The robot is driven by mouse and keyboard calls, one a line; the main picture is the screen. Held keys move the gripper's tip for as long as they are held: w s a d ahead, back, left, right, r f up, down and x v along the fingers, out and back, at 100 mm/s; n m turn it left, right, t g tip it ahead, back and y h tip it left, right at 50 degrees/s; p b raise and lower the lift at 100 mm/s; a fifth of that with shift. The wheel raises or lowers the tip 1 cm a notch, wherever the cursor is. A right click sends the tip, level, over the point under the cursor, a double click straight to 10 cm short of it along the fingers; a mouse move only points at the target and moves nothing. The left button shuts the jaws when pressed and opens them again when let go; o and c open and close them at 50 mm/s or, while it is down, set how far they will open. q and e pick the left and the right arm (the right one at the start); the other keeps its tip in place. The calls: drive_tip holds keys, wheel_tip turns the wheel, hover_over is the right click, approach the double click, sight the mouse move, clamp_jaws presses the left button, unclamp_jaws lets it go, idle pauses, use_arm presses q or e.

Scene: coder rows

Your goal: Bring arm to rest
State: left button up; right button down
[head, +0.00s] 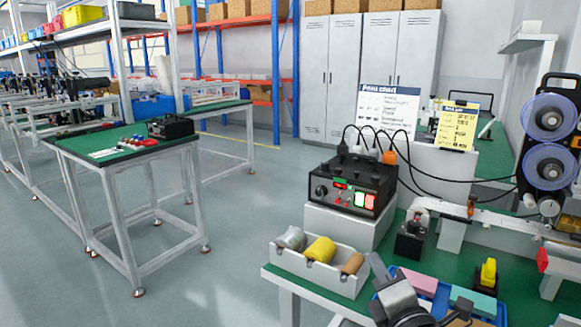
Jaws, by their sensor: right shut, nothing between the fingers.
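My right gripper (378,266) shows at the bottom of the head view, a grey and black shape. Its fingers are closed with nothing between them. It is over the front edge of the green-topped bench (345,297), just right of a white tray (317,272) and in front of a blue tray (431,282). It hides part of the blue tray. Whether it touches anything below cannot be told. My left gripper is not in view.
The white tray holds rolls, one yellow. A black control box (352,185) with cables stands on a white block behind it. A reel machine (549,140) stands at right. A pink block (418,281) and a yellow stamp-like object (488,273) are close by. Floor at left is clear.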

use_arm(q)
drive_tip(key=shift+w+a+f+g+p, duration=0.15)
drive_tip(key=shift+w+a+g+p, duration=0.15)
drive_tip(key=shift+p, duration=0.95)
use_arm(e)
drive_tip(key=s+a+f+m+g, duration=0.1)
drive_tip(key=s+f+m+g, duration=0.7)
drive_tip(key=s+f+m, duration=1.2)
drive_tip(key=s+m, duration=0.1)
drive_tip(key=m, duration=0.1)
drive_tip(key=shift+s+a+m+y, duration=0.15)
drive_tip(key=shift+a+m+y, duration=0.15)
drive_tip(key=shift+a+m, duration=0.1)
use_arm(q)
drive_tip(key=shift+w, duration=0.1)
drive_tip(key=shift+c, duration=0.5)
use_arm(e)
drive_tip(key=shift+f, duration=0.1)
drive_tip(key=shift+a, duration=0.1)
